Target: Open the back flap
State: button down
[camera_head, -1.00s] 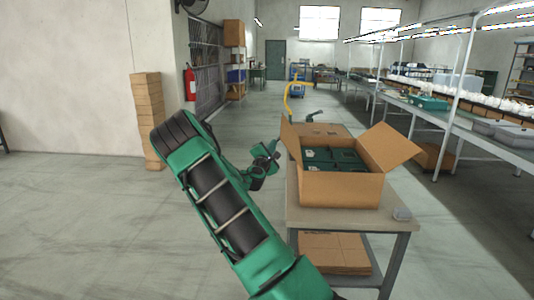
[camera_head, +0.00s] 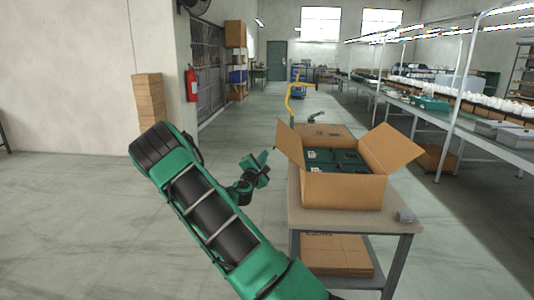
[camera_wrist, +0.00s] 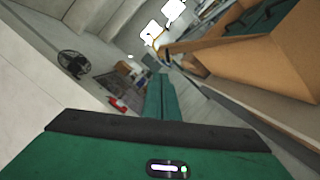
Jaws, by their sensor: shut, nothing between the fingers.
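An open cardboard box (camera_head: 342,190) stands on a small table with dark green boxes (camera_head: 335,160) inside. Its left flap (camera_head: 289,143) and right flap (camera_head: 391,149) spread outward. A brown panel (camera_head: 328,133) shows behind the opening; I cannot tell whether it is the back flap or another carton. My gripper (camera_head: 264,158) is shut and empty, left of the box and apart from it. In the wrist view, my green fingers (camera_wrist: 160,95) are together, and the cardboard (camera_wrist: 250,55) shows at the upper right.
A yellow curved post (camera_head: 289,100) rises behind the box. A long workbench (camera_head: 470,142) runs along the right. The floor to the left is mostly free.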

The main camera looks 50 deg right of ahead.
jog(key=shift+v, duration=2.6)
jog(key=shift+s, duration=0.15)
jog(key=s+d+f+m+g+y, duration=0.2)
jog(key=s+d+m+g, duration=0.2)
jog(key=s+m+g, duration=0.6)
jog(key=s+a+f+m+y, duration=0.3)
jog(key=s+a+m+y, duration=0.4)
jog(key=s+a, duration=0.8)
jog(key=s+y, duration=0.3)
jog(key=shift+s+m, duration=0.25)
jog(key=shift+m, duration=0.15)
jog(key=c, duration=2.4)
grip_release()
jog(key=s+a+r+y, duration=0.1)
jog(key=s+a, duration=0.2)
jog(key=a, duration=0.2)
jog(key=s+a+r+y, duration=0.1)
jog(key=s+a+y, duration=0.1)
jog(key=s+a, duration=0.2)
jog(key=s+a+r+m+y, duration=0.1)
jog(key=s+a+r+y, duration=0.1)
jog(key=s+a, duration=0.2)
jog(key=shift+s+a, duration=0.2)
jog(key=shift+a, duration=1.55)
jog(key=shift+c, duration=0.2)
jog(key=o, duration=0.5)
jog(key=shift+s+a+r, duration=0.1)
jog(key=shift+s+a, duration=0.1)
jog(key=shift+a, duration=0.05)
jog(key=shift+c, duration=0.2)
